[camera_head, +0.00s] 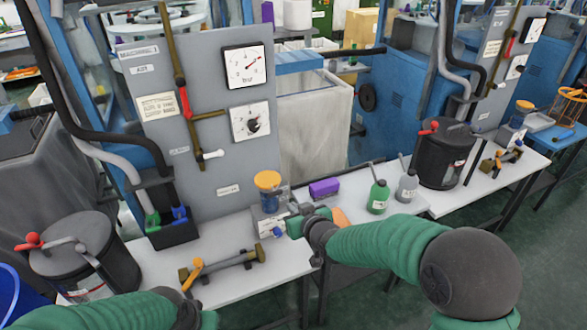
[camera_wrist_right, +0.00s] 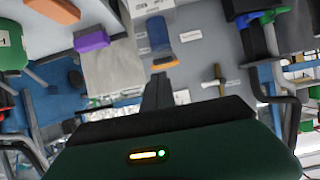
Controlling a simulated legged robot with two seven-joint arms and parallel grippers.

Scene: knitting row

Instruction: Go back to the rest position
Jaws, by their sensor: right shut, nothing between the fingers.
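My right gripper (camera_head: 293,209) reaches over the front edge of the white bench (camera_head: 205,292), close to a small jar with a yellow lid (camera_head: 268,190). In the right wrist view its dark fingers (camera_wrist_right: 157,92) are together with nothing between them. The jar's yellow lid shows just beyond the fingertips in that view, and I cannot tell the gap. My left arm comes in at the bottom left. Only its sleeve, dark wrist joint and a bit of green hand (camera_head: 210,320) show; its fingers are outside the picture.
A grey panel with gauges (camera_head: 245,67) stands behind the bench. A black lidded pot (camera_head: 85,255), a brass fitting (camera_head: 225,262), a purple block (camera_head: 324,188), a green bottle (camera_head: 378,197) and a grey bottle (camera_head: 407,186) stand on the bench. Floor is open at right front.

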